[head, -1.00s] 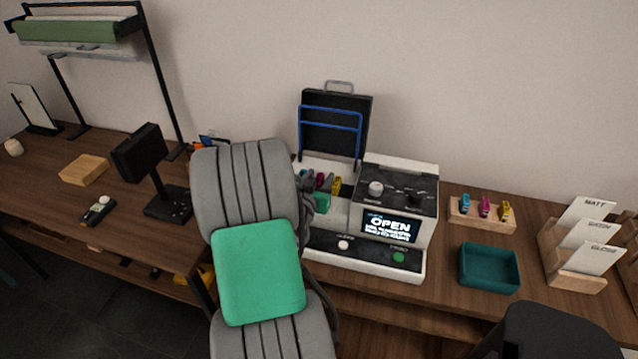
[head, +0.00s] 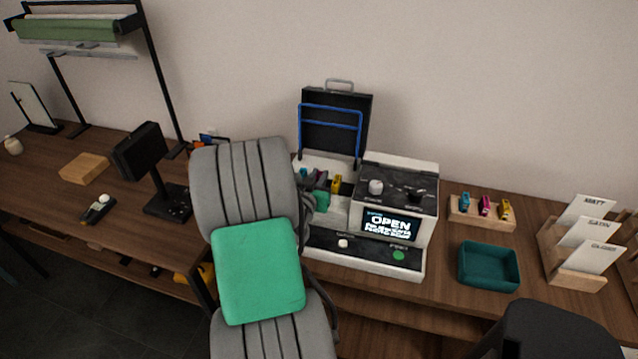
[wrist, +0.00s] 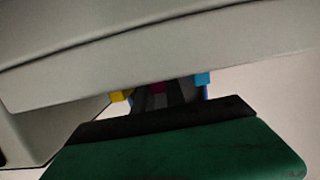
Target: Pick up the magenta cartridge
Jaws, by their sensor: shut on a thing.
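A magenta cartridge (head: 321,179) shows small inside the open printer, between a cyan cartridge (head: 304,173) and a yellow cartridge (head: 337,184). My gripper (head: 315,186) is at this row, mostly hidden behind my grey arm. In the wrist view the magenta cartridge (wrist: 157,88) is in the middle, between my gripper's dark fingers (wrist: 160,97), which are shut on it. The yellow cartridge (wrist: 120,95) and cyan cartridge (wrist: 203,78) are on either side. The cartridge's lower part is hidden. A second magenta cartridge (head: 485,206) stands in a wooden rack (head: 482,220) on the right.
The white printer (head: 366,258) has its lid (head: 335,122) raised and its screen reads OPEN. A pale housing (wrist: 150,50) spans the wrist view above the cartridges. A teal tray (head: 489,268) stands empty to the right, near card holders (head: 574,263).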

